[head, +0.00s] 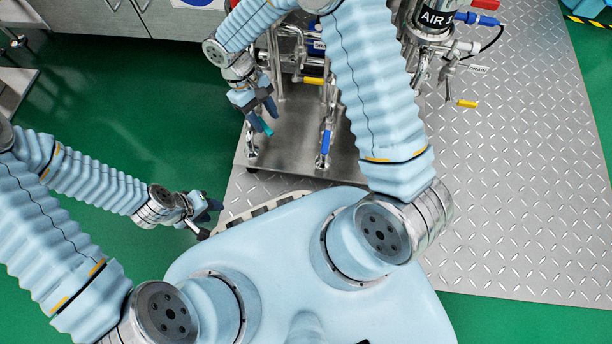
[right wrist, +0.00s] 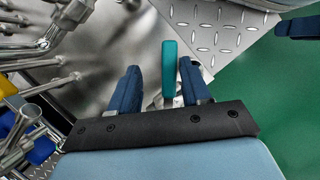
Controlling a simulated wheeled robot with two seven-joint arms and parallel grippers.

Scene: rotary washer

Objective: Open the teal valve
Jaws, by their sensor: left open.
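The teal valve handle (right wrist: 168,70) stands between the two blue fingers of my right gripper (right wrist: 158,68) in the right wrist view, nearer the right-hand finger. Gaps show on both sides, and how deep it sits between the fingers is hard to tell. In the head view, a small teal piece of the handle (head: 267,128) shows at the fingertips of my right gripper (head: 262,111); the rest is hidden. My right gripper is open. My left gripper (head: 207,215) is open and empty, low at the left over the green floor, well away from the valve.
Steel pipes (right wrist: 40,80) crowd the left of the right wrist view. The steel base plate (head: 290,150) lies beneath. Green floor (head: 130,90) at left is clear.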

